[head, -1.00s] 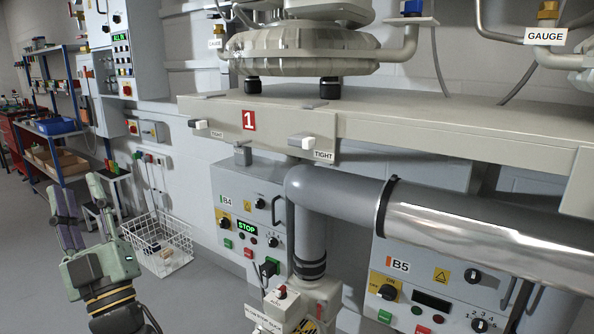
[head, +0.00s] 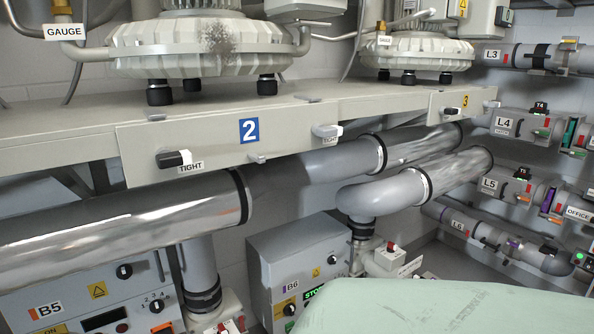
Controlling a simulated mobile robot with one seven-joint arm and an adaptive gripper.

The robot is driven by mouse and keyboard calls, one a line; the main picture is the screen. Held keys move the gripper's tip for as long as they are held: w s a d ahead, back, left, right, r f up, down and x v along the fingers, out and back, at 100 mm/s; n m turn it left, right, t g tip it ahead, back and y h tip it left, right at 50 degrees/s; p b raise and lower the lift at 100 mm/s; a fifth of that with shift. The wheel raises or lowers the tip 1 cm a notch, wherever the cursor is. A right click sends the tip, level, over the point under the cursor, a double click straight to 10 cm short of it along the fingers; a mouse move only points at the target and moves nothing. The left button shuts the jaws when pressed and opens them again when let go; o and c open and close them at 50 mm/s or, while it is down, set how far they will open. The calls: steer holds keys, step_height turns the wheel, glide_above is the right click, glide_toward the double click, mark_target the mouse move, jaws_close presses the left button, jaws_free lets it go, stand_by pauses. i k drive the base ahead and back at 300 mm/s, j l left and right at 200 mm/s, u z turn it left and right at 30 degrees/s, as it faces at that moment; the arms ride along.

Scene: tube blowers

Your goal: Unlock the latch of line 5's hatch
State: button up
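The grey pipe with the L5 label (head: 489,184) runs at the right side of the head view, between the L4 and L6 pipes. A dark fitting (head: 522,173) sits on top of it, with small coloured parts beside it. Further right it carries a purple-and-orange part (head: 548,199) and an OFFICE label (head: 578,213). The parts are too small for me to tell which is the hatch latch or how it stands. My gripper is out of view; a pale green part of my arm fills the bottom right and hides what is below.
A long beige beam (head: 217,141) marked 2 and 3 crosses the view, with blowers above. Large grey and shiny pipes (head: 110,228) run below it. Boxes B5 (head: 70,291) and B6 (head: 300,262) stand low. L4 (head: 505,123) and L6 (head: 460,225) lie close around L5.

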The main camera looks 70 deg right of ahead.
mark_target(525, 198)
steer(key=z, duration=3.45)
steer(key=i+l, duration=0.15)
steer(key=i, duration=0.35)
steer(key=i+l, duration=0.2)
steer(key=i, duration=0.3)
steer(key=i+l, duration=0.15)
steer(key=i, duration=0.35)
steer(key=i+j, duration=0.55)
steer(key=j, duration=0.15)
steer(key=i+j, duration=0.1)
steer(key=j, duration=0.2)
steer(key=i+l+z, duration=0.1)
steer(key=i+l, duration=0.15)
steer(key=i, duration=0.15)
